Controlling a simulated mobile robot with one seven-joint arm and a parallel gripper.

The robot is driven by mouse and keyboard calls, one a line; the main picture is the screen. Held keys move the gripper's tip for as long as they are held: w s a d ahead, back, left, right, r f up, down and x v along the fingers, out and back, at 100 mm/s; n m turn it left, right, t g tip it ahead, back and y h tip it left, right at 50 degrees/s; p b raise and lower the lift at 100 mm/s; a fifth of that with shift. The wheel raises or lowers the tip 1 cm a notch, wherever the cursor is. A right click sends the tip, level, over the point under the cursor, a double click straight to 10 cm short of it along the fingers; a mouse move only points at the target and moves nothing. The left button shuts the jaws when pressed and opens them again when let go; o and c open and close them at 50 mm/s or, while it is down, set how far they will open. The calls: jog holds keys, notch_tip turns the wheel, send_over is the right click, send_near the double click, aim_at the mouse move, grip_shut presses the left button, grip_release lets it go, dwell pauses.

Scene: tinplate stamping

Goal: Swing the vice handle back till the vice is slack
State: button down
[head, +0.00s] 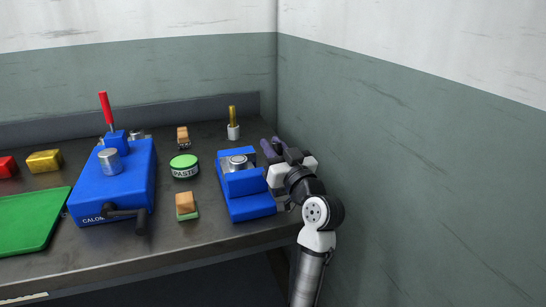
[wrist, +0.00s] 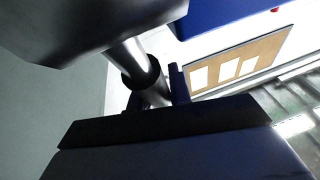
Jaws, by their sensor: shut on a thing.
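The blue vice (head: 247,186) stands near the right end of the bench, with a round metal piece (head: 237,163) between its jaws. In the wrist view, my gripper's fingers (wrist: 160,86) are closed around the vice handle (wrist: 125,52), a grey metal bar with a dark collar. The bar runs up to the left toward a large grey metal part. In the head view the handle is hidden behind my gripper and the vice.
A blue press (head: 108,190) with a red lever and a dark crank stands to the left. A green paste tin (head: 184,166), a wooden-backed block (head: 185,203) and a pot with a yellow stick (head: 233,130) lie between and behind. The wall (head: 390,150) is close on the right.

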dwell(0.5)
jog(key=c, duration=1.3)
grip_release()
jog(key=b+v, duration=0.3)
jog(key=v, duration=1.1)
